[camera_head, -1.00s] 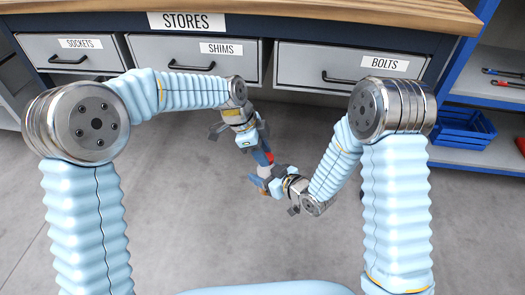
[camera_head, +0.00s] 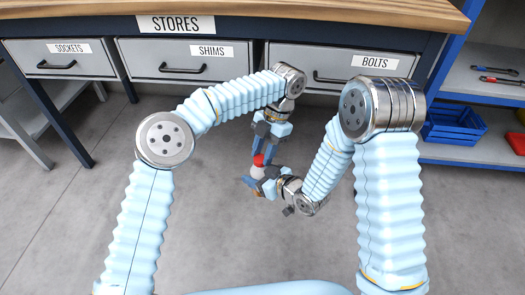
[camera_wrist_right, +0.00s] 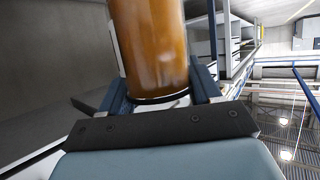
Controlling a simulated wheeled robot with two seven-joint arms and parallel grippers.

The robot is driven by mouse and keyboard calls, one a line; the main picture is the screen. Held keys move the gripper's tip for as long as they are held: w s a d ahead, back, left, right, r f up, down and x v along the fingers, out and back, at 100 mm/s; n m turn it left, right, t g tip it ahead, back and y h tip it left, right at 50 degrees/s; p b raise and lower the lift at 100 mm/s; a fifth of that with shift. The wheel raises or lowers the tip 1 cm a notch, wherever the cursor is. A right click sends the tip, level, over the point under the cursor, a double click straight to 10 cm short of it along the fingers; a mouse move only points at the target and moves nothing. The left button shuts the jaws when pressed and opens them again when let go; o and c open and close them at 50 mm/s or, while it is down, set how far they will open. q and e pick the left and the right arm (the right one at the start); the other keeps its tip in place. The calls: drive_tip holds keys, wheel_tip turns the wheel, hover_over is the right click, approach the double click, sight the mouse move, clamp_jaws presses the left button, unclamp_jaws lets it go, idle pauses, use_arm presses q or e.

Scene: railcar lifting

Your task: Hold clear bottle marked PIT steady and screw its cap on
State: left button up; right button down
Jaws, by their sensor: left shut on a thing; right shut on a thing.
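The bottle (camera_wrist_right: 150,45) shows in the right wrist view as an amber-brown cylinder between my right gripper's blue fingers (camera_wrist_right: 165,92), with a strip of white label at its left side. No marking is readable. In the head view the bottle (camera_head: 257,172) is small, pale and partly hidden by my right gripper (camera_head: 258,179), which is shut on it. The red cap (camera_head: 259,160) is just above the bottle. My left gripper (camera_head: 262,150) comes down from above and is shut on the cap. Whether cap and bottle neck touch is too small to tell.
A workbench with a wooden top (camera_head: 300,14) and drawers marked SOCKETS, SHIMS and BOLTS (camera_head: 340,66) stands behind the grippers. Shelves at the right hold a blue crate (camera_head: 453,125) and a red thing (camera_head: 516,142). The floor around the grippers is clear.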

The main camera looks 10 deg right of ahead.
use_arm(q)
drive_tip(key=o, duration=1.1)
drive_tip(key=shift+r, duration=2.25)
drive_tip(key=shift+c, duration=0.3)
